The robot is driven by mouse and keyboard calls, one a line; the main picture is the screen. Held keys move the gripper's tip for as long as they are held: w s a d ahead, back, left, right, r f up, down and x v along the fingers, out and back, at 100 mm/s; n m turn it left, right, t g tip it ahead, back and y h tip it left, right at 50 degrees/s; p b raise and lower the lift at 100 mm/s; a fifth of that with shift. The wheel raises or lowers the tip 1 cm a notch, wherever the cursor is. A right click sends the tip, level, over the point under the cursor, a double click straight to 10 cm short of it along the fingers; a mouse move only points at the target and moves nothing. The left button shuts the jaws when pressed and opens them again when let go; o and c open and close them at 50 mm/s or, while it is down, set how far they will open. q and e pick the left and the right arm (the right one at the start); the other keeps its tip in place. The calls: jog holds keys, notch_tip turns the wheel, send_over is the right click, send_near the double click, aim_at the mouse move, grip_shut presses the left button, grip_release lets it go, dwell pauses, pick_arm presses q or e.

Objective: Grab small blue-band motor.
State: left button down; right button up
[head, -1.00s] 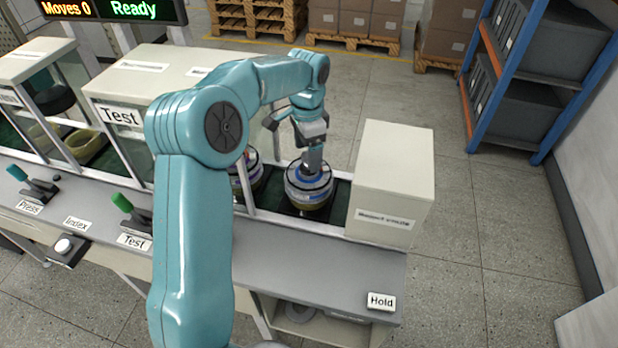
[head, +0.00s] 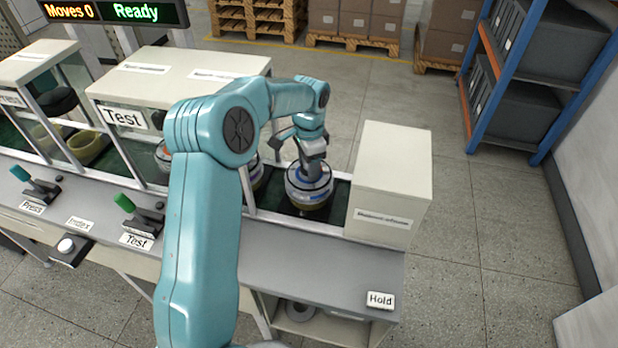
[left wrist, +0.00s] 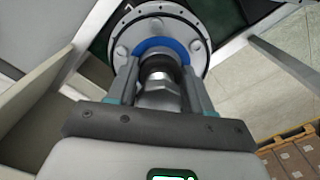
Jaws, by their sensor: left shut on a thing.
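The small blue-band motor (head: 309,186) sits upright on the dark green belt, in the open bay between the Test housing and a white box. In the left wrist view the motor (left wrist: 190,22) shows a round bolted flange, a blue ring and a metal shaft. My left gripper (head: 311,161) reaches down from above onto it. In the left wrist view my left gripper (left wrist: 158,85) has its two fingers closed on either side of the shaft. My right gripper is not in view.
The Test housing (head: 180,68) stands left of the motor, with another motor partly hidden behind my arm. The white box (head: 393,180) stands close on the right.

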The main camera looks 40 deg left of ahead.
pick_arm(q)
jog(key=shift+w+a+r, duration=0.1)
jog(key=shift+r, duration=0.05)
jog(key=shift+r, duration=0.1)
